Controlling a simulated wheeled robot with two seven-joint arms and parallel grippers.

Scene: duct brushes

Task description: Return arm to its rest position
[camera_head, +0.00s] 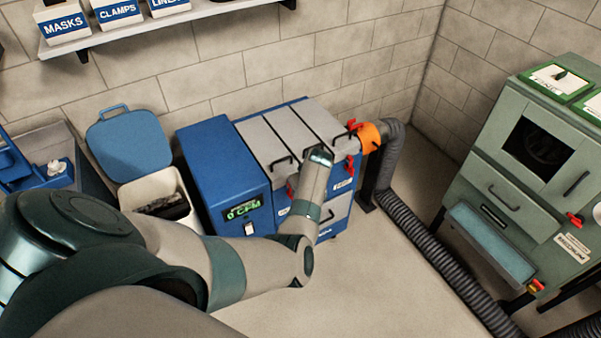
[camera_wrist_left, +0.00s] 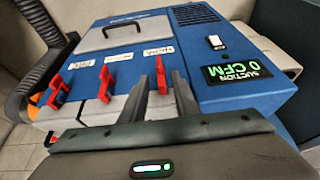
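My left arm comes in from the left in the head view and reaches over to the blue suction unit (camera_head: 222,170); its gripper is hidden there behind my wrist. In the left wrist view, my left gripper (camera_wrist_left: 170,68) has two dark fingers a little apart, with nothing between them, in front of the blue unit (camera_wrist_left: 215,85). Red latches (camera_wrist_left: 103,84) stand beside the fingers; I cannot tell whether any touches them. The unit's display (camera_wrist_left: 236,80) reads 0 CFM. My right gripper is in neither view.
An orange collar (camera_head: 370,137) joins the unit to a grey corrugated hose (camera_head: 425,235) along the floor. A green cabinet (camera_head: 500,215) stands at the right. A white bin (camera_head: 160,200) with a blue lid stands left of the unit. A shelf (camera_head: 160,28) with labelled boxes hangs above.

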